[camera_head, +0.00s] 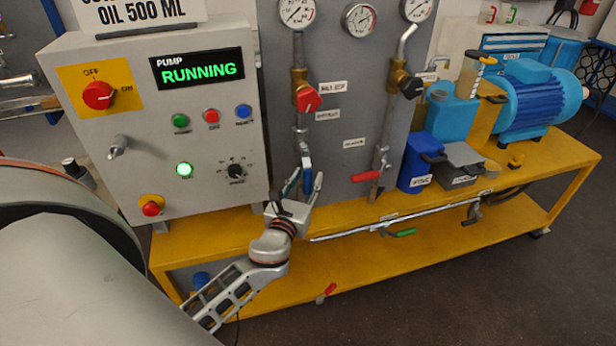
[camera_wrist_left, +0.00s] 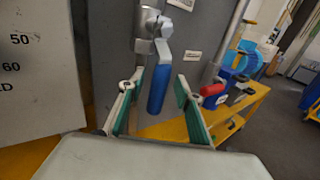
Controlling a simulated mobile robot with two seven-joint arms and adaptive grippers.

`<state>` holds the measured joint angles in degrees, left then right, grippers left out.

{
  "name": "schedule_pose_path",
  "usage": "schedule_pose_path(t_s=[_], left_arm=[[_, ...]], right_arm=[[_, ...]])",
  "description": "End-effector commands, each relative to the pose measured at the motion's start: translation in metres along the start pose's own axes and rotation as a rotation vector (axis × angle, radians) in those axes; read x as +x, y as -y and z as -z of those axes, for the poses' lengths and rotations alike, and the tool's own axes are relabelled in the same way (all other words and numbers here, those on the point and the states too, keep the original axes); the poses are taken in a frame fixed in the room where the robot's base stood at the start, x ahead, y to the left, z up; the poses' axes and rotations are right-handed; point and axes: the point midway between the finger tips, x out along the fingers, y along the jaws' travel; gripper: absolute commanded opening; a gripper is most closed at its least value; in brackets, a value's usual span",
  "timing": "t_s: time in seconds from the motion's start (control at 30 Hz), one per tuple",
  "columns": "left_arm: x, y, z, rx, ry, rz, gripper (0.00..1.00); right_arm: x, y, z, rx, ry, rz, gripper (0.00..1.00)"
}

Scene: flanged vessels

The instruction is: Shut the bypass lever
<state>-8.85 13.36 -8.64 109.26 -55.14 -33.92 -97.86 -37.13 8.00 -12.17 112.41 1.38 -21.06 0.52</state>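A blue-handled lever (camera_head: 307,179) sits on the lower part of the left vertical pipe on the grey panel, its handle hanging down. It also shows in the left wrist view as a blue handle (camera_wrist_left: 159,88) on a metal valve. My left gripper (camera_head: 304,190) is open, with one finger on each side of the blue handle; the wrist view shows gaps on both sides. A red-handled lever (camera_head: 366,177) on the right pipe points left, and a green-handled lever (camera_head: 404,232) is on the low horizontal pipe. The small labels are too blurred to tell which lever is the bypass. My right gripper is not in view.
The control box (camera_head: 160,120) stands left of the lever, its display reading PUMP RUNNING. A red valve knob (camera_head: 308,98) sits above on the same pipe. A blue container (camera_head: 420,160) and a blue motor (camera_head: 538,95) stand on the yellow bench (camera_head: 545,160) to the right.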

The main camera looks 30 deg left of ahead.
Motion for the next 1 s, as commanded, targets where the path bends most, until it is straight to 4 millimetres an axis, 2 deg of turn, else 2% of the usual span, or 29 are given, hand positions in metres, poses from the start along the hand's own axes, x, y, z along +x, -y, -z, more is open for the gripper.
schedule_pose_path(t_s=[0.13,0.4,0.43,0.53,0.57,0.83,1.0], left_arm=[[0.010,0.000,0.000,-0.002,0.000,0.001,0.34],[0.011,0.000,0.000,-0.002,-0.001,0.001,0.34],[0.011,0.000,0.000,-0.002,-0.001,0.001,0.29],[0.011,0.000,0.000,-0.002,-0.001,0.001,0.03],[0.011,0.000,0.000,-0.002,-0.001,0.000,0.00],[0.011,-0.001,0.001,-0.008,0.004,0.000,0.00],[0.015,-0.006,0.004,-0.040,0.026,-0.002,0.00]], right_arm=[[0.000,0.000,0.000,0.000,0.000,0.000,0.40],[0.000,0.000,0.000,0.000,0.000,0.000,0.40],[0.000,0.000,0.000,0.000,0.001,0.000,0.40],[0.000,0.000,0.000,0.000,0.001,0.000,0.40],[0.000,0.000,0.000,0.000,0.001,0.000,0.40],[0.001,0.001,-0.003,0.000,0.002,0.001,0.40],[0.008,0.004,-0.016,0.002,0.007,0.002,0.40]])
